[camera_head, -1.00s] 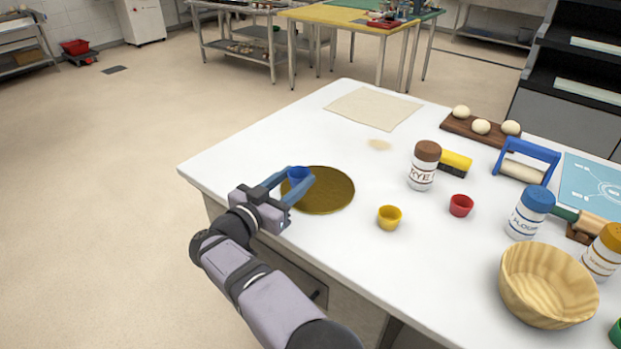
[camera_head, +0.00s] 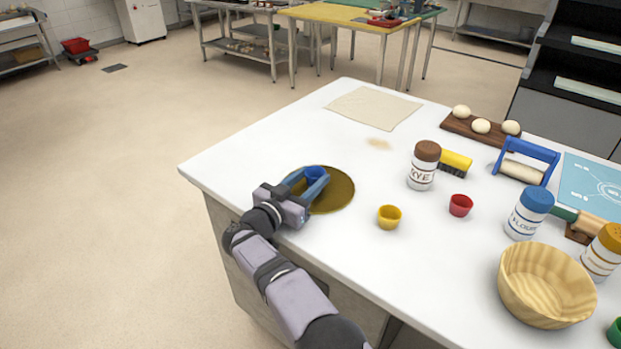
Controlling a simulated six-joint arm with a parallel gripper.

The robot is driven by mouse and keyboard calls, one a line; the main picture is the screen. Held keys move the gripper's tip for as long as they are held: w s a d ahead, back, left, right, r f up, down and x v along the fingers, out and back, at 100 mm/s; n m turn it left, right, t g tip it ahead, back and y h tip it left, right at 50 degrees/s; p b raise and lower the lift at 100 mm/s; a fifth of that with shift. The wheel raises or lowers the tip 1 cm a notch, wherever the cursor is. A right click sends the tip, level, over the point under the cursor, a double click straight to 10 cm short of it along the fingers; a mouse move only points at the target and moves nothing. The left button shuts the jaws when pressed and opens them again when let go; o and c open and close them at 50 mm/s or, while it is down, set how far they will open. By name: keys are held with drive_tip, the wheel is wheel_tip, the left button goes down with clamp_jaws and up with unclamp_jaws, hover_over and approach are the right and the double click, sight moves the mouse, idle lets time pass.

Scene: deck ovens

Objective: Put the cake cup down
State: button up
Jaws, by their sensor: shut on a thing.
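A blue cake cup (camera_head: 315,173) is held between the jaws of my gripper (camera_head: 309,182). My gripper is shut on it, over the round brown-gold disc (camera_head: 338,197) near the left part of the white table (camera_head: 240,160). The cup stands about upright. Whether its base touches the disc is hidden by the jaws. A yellow cup (camera_head: 389,217) and a red cup (camera_head: 461,205) stand on the table to the right of the disc.
A brown-capped RYE shaker (camera_head: 424,166) stands right of the disc. A wooden bowl (camera_head: 547,286), a blue-capped flour shaker (camera_head: 530,213) and a dough board (camera_head: 478,133) are farther right. A flat cloth (camera_head: 374,108) lies at the back. The table's left corner is clear.

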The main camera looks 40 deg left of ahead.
drive_tip(key=shift+f, duration=0.2)
drive_tip(key=o, duration=1.1)
drive_tip(key=shift+r, duration=0.1)
drive_tip(key=shift+r, duration=0.15)
drive_tip(key=s, duration=0.8)
drive_tip(key=s+d+b, duration=0.1)
drive_tip(key=s, duration=0.3)
drive_tip(key=shift+r, duration=0.25)
